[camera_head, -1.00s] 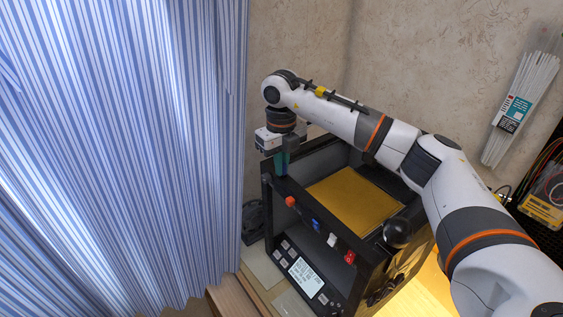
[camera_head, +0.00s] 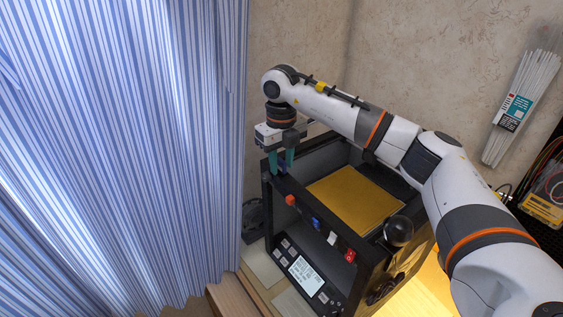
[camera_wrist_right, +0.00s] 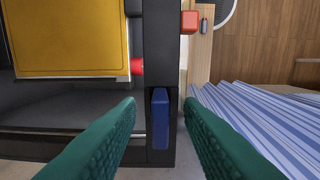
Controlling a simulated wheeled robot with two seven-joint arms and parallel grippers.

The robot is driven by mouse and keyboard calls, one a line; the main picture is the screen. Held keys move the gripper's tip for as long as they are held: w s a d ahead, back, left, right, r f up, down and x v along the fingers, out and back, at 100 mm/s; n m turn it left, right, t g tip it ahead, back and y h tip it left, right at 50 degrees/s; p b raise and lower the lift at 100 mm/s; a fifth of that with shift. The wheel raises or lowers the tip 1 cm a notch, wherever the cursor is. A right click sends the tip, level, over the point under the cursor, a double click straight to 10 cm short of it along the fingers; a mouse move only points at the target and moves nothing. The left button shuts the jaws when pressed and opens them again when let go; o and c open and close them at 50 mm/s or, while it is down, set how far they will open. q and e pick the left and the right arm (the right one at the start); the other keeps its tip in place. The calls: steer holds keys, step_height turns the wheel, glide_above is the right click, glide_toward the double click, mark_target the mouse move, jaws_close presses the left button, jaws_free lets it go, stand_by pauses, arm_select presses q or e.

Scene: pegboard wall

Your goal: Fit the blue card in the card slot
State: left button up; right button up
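The blue card (camera_wrist_right: 160,118) stands in line with the black corner post (camera_wrist_right: 161,40) of the frame in the right wrist view. It appears seated in the post; the card slot itself is hidden behind it. In the head view a small bit of the blue card (camera_head: 283,167) shows between the fingers. My right gripper (camera_head: 281,162) is over the near left corner of the black frame. Its teal fingers (camera_wrist_right: 161,104) are open, one on each side of the card, with a gap to it on both sides. My left gripper is not in view.
The black frame (camera_head: 310,205) holds a yellow panel (camera_head: 355,199), with coloured knobs along its front bar and a keypad with a screen (camera_head: 305,276) below. A striped curtain (camera_head: 120,150) hangs close on the left. A black ball knob (camera_head: 398,231) sits at the frame's right.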

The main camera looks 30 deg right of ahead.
mark_target(281, 160)
step_height(281, 160, up, 12)
steer(key=b, duration=0.2)
steer(key=shift+f, duration=0.25)
steer(key=shift+f, duration=0.1)
